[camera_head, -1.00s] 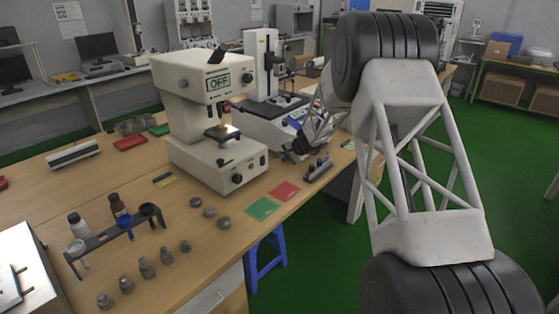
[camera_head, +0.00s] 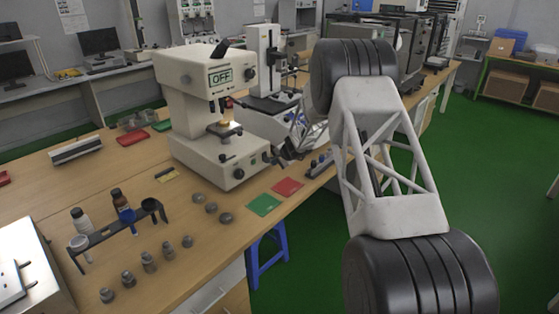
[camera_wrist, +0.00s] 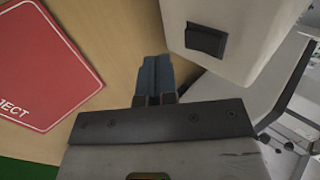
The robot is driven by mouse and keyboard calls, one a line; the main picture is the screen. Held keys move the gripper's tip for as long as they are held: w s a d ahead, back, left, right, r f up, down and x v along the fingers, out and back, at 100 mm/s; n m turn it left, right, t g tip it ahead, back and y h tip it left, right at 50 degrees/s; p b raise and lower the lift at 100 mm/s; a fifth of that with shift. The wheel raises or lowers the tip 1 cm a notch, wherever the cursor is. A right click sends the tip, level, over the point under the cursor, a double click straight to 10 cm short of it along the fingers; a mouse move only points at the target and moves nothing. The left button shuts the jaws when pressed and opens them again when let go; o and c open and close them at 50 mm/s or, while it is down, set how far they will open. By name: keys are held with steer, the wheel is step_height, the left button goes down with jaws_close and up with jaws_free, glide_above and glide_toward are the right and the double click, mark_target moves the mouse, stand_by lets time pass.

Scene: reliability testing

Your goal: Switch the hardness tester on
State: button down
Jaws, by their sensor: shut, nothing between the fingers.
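The hardness tester (camera_head: 190,110) is a cream machine standing on the bench, with a small screen reading OFF. In the wrist view its cream housing (camera_wrist: 255,25) fills the upper right and carries a black rocker switch (camera_wrist: 205,40). My gripper (camera_wrist: 155,75) is shut and empty, its fingertips beside the housing, a little left of and below the switch in the picture. I cannot tell whether they touch the housing. In the head view my gripper (camera_head: 284,153) is at the right side of the tester's base, small and partly hidden by my arm.
A red mat (camera_head: 287,187) marked with letters ending in "JECT" and a green mat (camera_head: 263,205) lie in front of the tester. Several metal pieces (camera_head: 211,207) and a bottle rack (camera_head: 118,233) stand to the left. Another machine (camera_head: 264,65) stands just behind.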

steer(key=shift+w+a, duration=1.25)
steer(key=shift+f, duration=0.1)
steer(key=shift+w+a, duration=0.15)
steer(key=shift+r, duration=0.2)
steer(key=shift+r, duration=0.55)
